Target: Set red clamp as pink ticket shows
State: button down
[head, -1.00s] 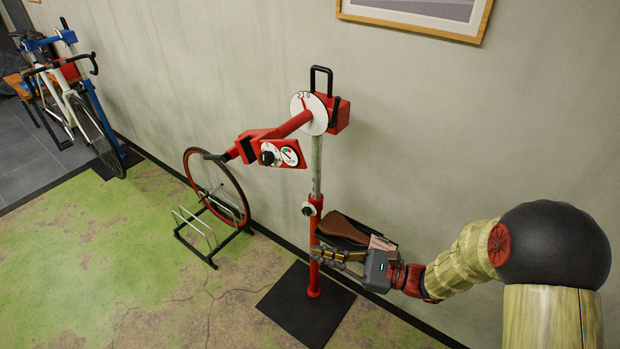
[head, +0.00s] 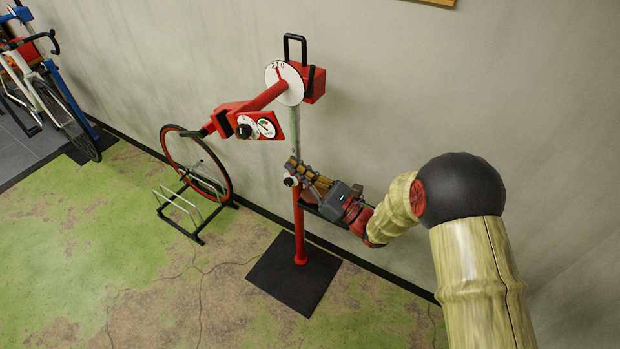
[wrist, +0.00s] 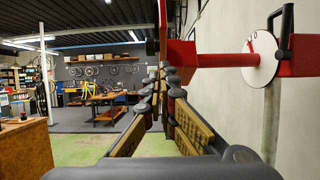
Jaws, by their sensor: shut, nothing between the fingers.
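The red clamp (head: 230,117) sits on an arm high on the stand, pointing left. Behind its arm is a white round dial (head: 289,88) with markings, and a black loop handle (head: 303,45) stands at the top. A red panel on the clamp bears a black knob (head: 243,131) and a small gauge (head: 266,128). My gripper (head: 292,164) is shut and empty, by the post below the clamp, near the collar's knob (head: 290,181); contact is unclear. In the wrist view the fingertips (wrist: 165,76) meet, with the dial (wrist: 262,57) to the right. The pink ticket is not visible now.
The red post (head: 299,225) stands on a black base plate (head: 290,280) near the wall. A wheel (head: 222,180) in a floor rack (head: 178,215) is at left. A bicycle (head: 50,100) hangs on a blue stand farther left. The green floor in front is open.

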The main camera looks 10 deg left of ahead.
jog(key=r, duration=0.1)
jog(key=a+r, duration=0.1)
jog(key=r, duration=0.2)
jog(key=shift+w+a, duration=0.35)
jog(key=shift+g+h, duration=0.4)
notch_tip(320, 180, up, 4)
jog(key=p, duration=0.3)
jog(key=shift+p, duration=0.35)
